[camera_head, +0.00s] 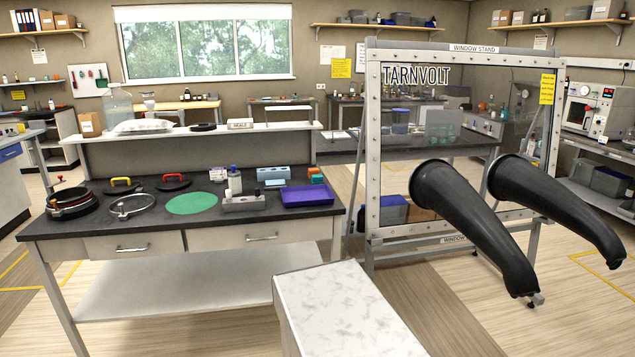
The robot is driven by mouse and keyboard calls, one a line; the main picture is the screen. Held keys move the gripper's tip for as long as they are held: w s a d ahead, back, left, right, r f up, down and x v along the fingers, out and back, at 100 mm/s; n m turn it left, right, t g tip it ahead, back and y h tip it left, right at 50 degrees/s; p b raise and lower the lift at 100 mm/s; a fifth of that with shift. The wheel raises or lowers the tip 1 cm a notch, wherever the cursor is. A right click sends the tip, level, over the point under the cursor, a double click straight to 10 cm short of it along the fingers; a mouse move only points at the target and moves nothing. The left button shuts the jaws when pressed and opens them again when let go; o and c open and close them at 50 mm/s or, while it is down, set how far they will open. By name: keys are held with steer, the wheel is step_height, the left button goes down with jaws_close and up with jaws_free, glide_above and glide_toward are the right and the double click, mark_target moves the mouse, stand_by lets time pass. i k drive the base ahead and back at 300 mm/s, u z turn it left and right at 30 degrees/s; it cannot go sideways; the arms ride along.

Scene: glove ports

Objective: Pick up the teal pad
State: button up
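My gripper is not in view.
Left of the pad are a clear ring (131,206), stacked dark rings (70,203) and two dark discs with yellow (121,186) and red (174,182) handles. Right are a grey block (243,201) and a purple tray (310,195). The window stand (372,150) holds black gloves (470,225) reaching outward.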

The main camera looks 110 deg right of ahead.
mark_target(316, 180)
steer(key=u, duration=1.15)
steer(key=k, duration=0.15)
steer(key=z, duration=2.95)
steer(key=k, duration=0.15)
steer(key=z, duration=1.35)
steer(key=k, duration=0.65)
steer(key=u, duration=0.2)
steer(key=i, duration=0.45)
